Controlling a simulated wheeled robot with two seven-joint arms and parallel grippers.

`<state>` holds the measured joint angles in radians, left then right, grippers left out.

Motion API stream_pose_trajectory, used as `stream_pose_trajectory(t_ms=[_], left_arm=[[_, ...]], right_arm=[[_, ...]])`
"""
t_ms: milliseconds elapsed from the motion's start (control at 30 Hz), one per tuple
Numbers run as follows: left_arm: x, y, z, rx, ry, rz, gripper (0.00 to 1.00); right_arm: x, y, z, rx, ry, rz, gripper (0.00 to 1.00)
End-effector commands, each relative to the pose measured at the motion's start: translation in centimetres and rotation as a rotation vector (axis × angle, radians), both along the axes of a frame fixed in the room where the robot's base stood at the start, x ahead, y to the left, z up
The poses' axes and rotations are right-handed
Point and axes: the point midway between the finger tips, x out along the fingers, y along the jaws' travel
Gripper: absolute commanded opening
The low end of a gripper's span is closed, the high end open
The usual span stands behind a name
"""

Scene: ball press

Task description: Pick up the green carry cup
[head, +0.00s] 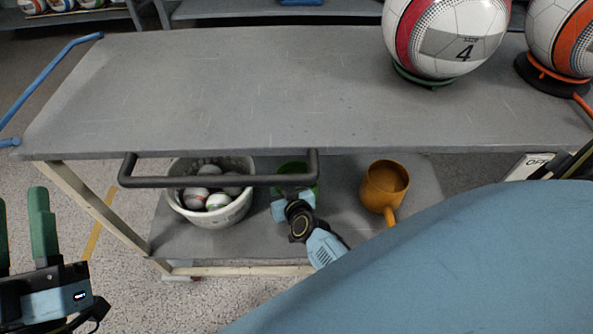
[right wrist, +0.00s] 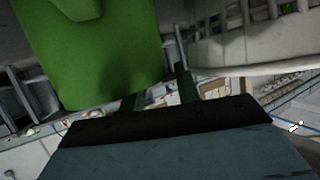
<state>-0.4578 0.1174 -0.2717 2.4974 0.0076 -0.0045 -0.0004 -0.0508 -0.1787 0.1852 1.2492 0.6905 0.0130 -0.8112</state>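The green carry cup (head: 291,170) is on the cart's lower shelf, mostly hidden by the black handle bar and my right gripper. In the right wrist view the cup (right wrist: 95,50) fills the upper left, very close. My right gripper (right wrist: 160,85) has its fingers apart. The cup's wall covers part of one finger, and a gap shows between the cup and the other finger. I see no firm hold. In the head view my right gripper (head: 291,196) is at the cup's near side. My left gripper (head: 22,215) is open and empty left of the cart.
A white basket (head: 238,211) of balls stands close left of the cup, an orange mug (head: 382,185) to its right. The black handle bar (head: 220,181) and the cart's top (head: 250,85) overhang the lower shelf. Large balls (head: 445,35) sit on top.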

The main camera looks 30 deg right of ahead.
Motion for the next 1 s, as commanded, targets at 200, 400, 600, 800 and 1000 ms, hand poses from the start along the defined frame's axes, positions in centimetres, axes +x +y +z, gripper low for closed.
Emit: stream_pose_trajectory(t_ms=[200, 400, 600, 800, 1000], left_arm=[[-0.19, 0.00, 0.39, -0.008, -0.024, -0.001, 0.36], [-0.17, 0.00, 0.37, -0.008, -0.023, -0.001, 0.36], [-0.17, 0.00, 0.36, -0.008, -0.023, -0.001, 0.36], [-0.18, -0.01, 0.34, -0.007, -0.022, -0.001, 0.36], [-0.17, 0.00, 0.33, -0.007, -0.022, -0.001, 0.36]], right_arm=[[0.16, 0.00, -0.09, 0.000, 0.001, 0.000, 0.32], [0.16, 0.01, -0.07, 0.001, 0.001, 0.001, 0.19], [0.12, 0.02, -0.10, 0.001, 0.002, 0.001, 0.00], [0.02, 0.01, -0.24, 0.001, 0.005, 0.001, 0.00], [-0.04, -0.01, -0.34, 0.001, 0.007, 0.002, 0.00]])
